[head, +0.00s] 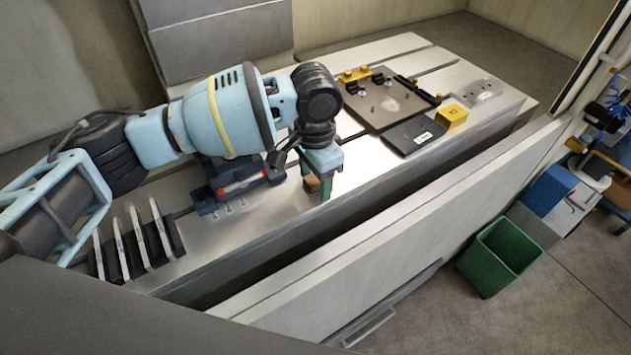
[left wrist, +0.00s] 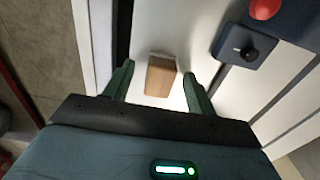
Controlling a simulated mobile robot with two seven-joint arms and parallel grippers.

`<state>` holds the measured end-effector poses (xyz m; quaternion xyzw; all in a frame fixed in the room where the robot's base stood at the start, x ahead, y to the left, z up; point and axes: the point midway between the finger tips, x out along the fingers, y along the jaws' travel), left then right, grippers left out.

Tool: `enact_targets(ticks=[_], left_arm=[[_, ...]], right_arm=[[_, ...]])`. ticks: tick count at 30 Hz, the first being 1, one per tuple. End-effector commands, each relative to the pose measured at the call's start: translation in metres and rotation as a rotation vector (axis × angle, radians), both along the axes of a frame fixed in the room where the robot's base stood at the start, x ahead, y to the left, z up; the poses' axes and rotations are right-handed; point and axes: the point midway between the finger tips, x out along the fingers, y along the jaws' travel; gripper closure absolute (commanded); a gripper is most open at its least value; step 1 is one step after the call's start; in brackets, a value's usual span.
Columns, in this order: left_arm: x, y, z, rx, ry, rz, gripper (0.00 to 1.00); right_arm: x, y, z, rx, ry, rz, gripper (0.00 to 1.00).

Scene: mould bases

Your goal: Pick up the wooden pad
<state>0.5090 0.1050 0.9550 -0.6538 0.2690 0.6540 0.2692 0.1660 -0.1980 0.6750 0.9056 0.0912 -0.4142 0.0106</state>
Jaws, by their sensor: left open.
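The wooden pad (left wrist: 160,77) is a small light-brown block on the pale machine table. In the left wrist view it lies between the two green fingers of my left gripper (left wrist: 158,85), with a gap on each side. In the head view the wooden pad (head: 311,184) shows beside the fingers of my left gripper (head: 321,186), partly hidden by them. My left gripper is open and points down at the table. I cannot tell from these views whether the fingertips are level with the pad. My right gripper is not in view.
A rack of upright plates (head: 133,245) is at the left. A dark plate (head: 390,105) and a yellow block (head: 451,117) lie farther back. A green bin (head: 499,256) stands on the floor.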

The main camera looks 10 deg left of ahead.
Motion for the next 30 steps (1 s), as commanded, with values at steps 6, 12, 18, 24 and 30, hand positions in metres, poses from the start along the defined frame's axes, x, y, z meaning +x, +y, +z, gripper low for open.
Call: enact_targets(ticks=[6,12,18,24,30], left_arm=[[0.0002,0.0001,-0.0017,0.000,-0.001,0.000,0.44],[0.0001,0.0000,-0.0015,0.000,-0.001,0.000,0.63],[0.0002,-0.0001,-0.0013,0.000,-0.001,0.000,0.89],[0.0001,-0.0001,-0.0011,-0.001,-0.002,-0.001,0.96],[0.0004,-0.0005,0.0046,-0.001,-0.003,-0.001,0.96]], right_arm=[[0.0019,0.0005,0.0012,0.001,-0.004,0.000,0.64],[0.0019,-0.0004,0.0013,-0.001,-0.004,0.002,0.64],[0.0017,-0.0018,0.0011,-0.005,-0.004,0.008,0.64],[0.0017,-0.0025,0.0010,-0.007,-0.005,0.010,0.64],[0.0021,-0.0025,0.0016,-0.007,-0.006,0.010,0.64]])
